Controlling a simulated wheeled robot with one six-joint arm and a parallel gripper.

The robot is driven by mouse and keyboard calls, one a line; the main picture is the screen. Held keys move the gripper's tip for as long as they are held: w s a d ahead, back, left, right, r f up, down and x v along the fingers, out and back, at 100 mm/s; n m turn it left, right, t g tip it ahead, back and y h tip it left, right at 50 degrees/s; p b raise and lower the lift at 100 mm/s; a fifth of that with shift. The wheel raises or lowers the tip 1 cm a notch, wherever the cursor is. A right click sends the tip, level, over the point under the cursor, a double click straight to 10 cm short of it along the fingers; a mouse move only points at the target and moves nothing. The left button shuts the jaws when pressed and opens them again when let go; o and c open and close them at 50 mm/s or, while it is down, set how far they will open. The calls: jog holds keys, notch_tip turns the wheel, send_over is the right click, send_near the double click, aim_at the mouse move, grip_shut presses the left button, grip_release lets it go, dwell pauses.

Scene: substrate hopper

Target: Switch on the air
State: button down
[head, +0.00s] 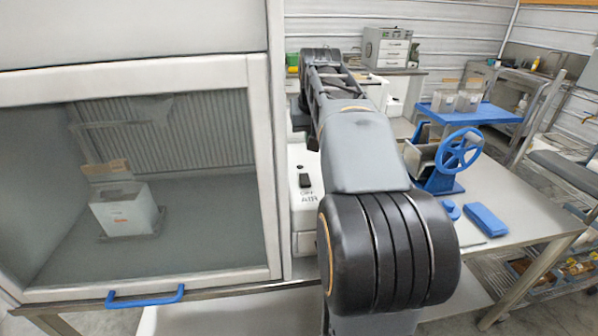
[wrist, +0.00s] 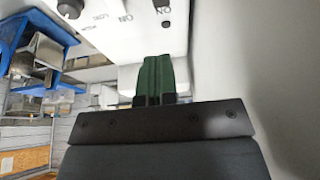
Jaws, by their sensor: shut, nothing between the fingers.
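A black rocker switch (head: 305,181) sits on the front of a white control box (head: 302,215), right of the glass-fronted cabinet; the lettering below it appears to read ON and AIR. In the wrist view, the white panel (wrist: 120,35) fills the top, with a black switch (wrist: 162,4) at the upper edge and upside-down lettering near it. My gripper (wrist: 165,60) has green fingers, closed together and empty. Its tips point at the panel just below that switch in the picture; whether they touch cannot be told. In the head view, my arm hides the gripper and part of the box.
The cabinet (head: 258,75) has a blue handle (head: 145,297) and a white container (head: 125,212) inside. A table (head: 510,200) at right holds a blue handwheel device (head: 458,150) and a blue block (head: 486,220). A round black knob (wrist: 70,7) is on the panel. A pale wall stands close right in the wrist view.

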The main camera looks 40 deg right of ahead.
aim_at(305, 177)
jog(key=x, duration=1.4)
jog(key=shift+a, duration=0.15)
jog(key=shift+p, duration=0.45)
jog(key=shift+w+g+p, duration=0.15)
jog(key=shift+g+p, duration=0.25)
jog(key=shift+p, duration=0.4)
jog(key=shift+f, duration=0.4)
jog(key=shift+b, duration=0.3)
jog(key=shift+s+a+r, duration=0.2)
jog(key=shift+s+a, duration=0.05)
jog(key=shift+s, duration=0.45)
